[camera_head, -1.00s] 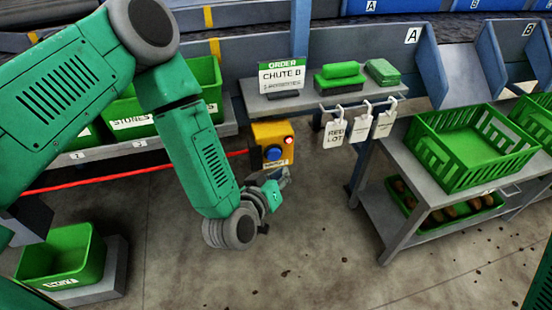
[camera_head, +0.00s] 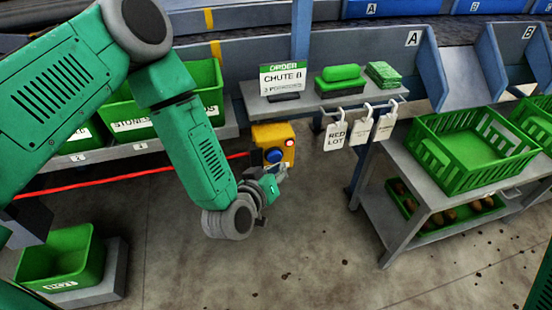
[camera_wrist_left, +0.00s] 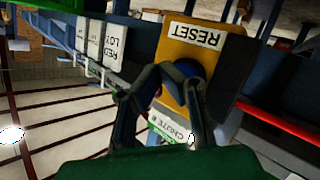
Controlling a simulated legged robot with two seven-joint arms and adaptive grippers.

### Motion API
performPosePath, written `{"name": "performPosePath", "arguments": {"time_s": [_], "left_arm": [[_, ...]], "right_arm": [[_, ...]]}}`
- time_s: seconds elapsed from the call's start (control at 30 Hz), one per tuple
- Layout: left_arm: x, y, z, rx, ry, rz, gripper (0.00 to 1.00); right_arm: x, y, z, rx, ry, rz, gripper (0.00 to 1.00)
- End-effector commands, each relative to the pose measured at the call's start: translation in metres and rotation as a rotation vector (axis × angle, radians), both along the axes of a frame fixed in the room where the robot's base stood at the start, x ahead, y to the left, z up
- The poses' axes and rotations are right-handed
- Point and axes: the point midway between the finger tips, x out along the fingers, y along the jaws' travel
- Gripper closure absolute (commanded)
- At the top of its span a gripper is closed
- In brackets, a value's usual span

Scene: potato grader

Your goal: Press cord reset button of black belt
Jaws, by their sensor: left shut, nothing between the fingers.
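A yellow box (camera_head: 287,137) with a blue round button (camera_head: 273,156) and a small red light (camera_head: 290,142) hangs under the shelf, at the end of a red cord (camera_head: 130,175). In the left wrist view the yellow box (camera_wrist_left: 172,48) carries a RESET label, and the blue button (camera_wrist_left: 186,69) shows partly behind the fingers. My left gripper (camera_head: 284,172) is shut and empty, just in front of and slightly below the button. Its fingers (camera_wrist_left: 165,95) overlap the button in the wrist view; I cannot tell whether they touch it. My right gripper is not in view.
A shelf (camera_head: 300,103) above the box holds an order sign (camera_head: 283,78) and green items; white tags (camera_head: 337,133) hang from it. A grey table (camera_head: 405,165) with a green crate (camera_head: 440,160) stands right. Green bins stand left.

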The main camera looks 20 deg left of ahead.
Motion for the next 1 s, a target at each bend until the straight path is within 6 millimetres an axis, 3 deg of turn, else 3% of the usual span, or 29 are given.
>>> {"name": "performPosePath", "arguments": {"time_s": [1.0], "left_arm": [[0.0065, 0.0048, 0.0022, 0.0, -0.001, 0.0, 1.0]], "right_arm": [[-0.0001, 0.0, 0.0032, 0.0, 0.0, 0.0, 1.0]]}}
